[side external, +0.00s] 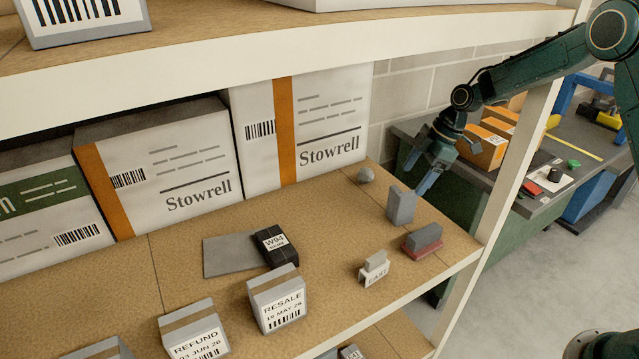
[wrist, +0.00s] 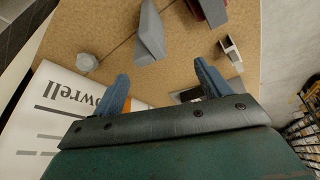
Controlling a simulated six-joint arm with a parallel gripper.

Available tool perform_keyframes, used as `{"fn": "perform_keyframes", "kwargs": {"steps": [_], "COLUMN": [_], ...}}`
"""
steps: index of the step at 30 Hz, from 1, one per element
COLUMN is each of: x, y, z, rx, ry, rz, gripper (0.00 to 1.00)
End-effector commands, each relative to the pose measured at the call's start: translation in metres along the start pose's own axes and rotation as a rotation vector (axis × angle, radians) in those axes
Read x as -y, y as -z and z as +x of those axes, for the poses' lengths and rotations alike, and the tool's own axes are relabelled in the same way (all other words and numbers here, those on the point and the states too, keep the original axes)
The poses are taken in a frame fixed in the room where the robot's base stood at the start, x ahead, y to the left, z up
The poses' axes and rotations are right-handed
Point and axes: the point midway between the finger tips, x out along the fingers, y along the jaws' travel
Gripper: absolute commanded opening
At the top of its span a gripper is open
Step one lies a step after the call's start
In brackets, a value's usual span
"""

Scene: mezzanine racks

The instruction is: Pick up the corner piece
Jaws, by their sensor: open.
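A grey upright piece with two flat faces, which looks like the corner piece (side external: 400,207), stands on the brown shelf board (side external: 330,225) near its right end. In the wrist view the corner piece (wrist: 149,36) is ahead of the fingers, a little left of centre. My gripper (side external: 420,174) is above and slightly right of it in the side view, tilted down toward the shelf. In the wrist view my gripper (wrist: 162,84) has its two blue fingers wide apart with nothing held between them. The fingers appear apart from the piece.
A grey ball-like lump (side external: 366,175), a red-based grey block (side external: 422,241) and a white "EAST" block (side external: 374,269) stand close by. A rack post (side external: 515,160) rises at the right. Stowrell boxes (side external: 310,130) line the back. A black W94 box (side external: 276,245) lies left.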

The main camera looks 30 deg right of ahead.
Motion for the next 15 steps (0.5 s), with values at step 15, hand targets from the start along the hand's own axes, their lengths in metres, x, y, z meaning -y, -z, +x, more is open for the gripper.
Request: {"fn": "perform_keyframes", "kwargs": {"steps": [15], "x": [-0.028], "y": [-0.008], "z": [0.028], "rx": [-0.022], "ry": [0.133], "rz": [-0.216], "gripper": [0.76]}}
